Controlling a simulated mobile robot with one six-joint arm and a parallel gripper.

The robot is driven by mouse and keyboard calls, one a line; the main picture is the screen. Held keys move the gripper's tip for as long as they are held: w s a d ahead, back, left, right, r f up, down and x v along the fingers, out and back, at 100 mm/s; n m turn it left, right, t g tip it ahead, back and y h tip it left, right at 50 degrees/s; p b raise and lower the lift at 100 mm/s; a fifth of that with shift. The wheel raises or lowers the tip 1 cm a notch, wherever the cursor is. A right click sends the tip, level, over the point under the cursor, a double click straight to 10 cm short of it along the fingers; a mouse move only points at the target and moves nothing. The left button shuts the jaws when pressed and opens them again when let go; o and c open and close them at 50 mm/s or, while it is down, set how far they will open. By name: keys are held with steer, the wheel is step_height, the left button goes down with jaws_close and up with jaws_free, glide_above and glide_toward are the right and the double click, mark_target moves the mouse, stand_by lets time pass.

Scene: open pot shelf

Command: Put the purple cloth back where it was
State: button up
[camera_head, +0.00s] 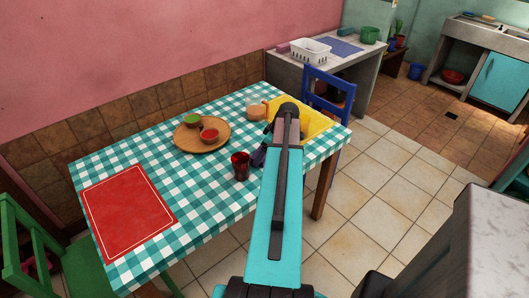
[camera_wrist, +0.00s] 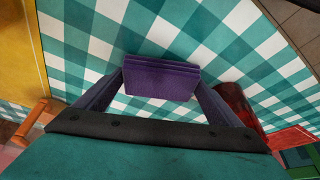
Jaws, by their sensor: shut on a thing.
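The purple cloth (camera_wrist: 160,77) is a folded, flat-edged bundle between the two fingers of my gripper (camera_wrist: 161,86) in the wrist view. The fingers are shut on its two sides. The checked tablecloth lies beneath it; I cannot tell whether the cloth touches the table. In the head view only a dark bit of the gripper end (camera_head: 259,155) shows beside my arm, over the table's near right part. My arm hides most of the cloth there.
A dark red cup (camera_head: 240,166) stands close by; it also shows in the wrist view (camera_wrist: 233,101). A yellow tray (camera_head: 314,122) lies at the table's right end. A round wooden board (camera_head: 185,140) holds bowls. A red mat (camera_head: 128,212) lies left. Checked tablecloth (camera_head: 205,205) between is clear.

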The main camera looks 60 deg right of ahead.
steer(key=shift+f, duration=0.15)
steer(key=o, duration=0.8)
steer(key=shift+b+v, duration=0.95)
steer(key=shift+v, duration=5.2)
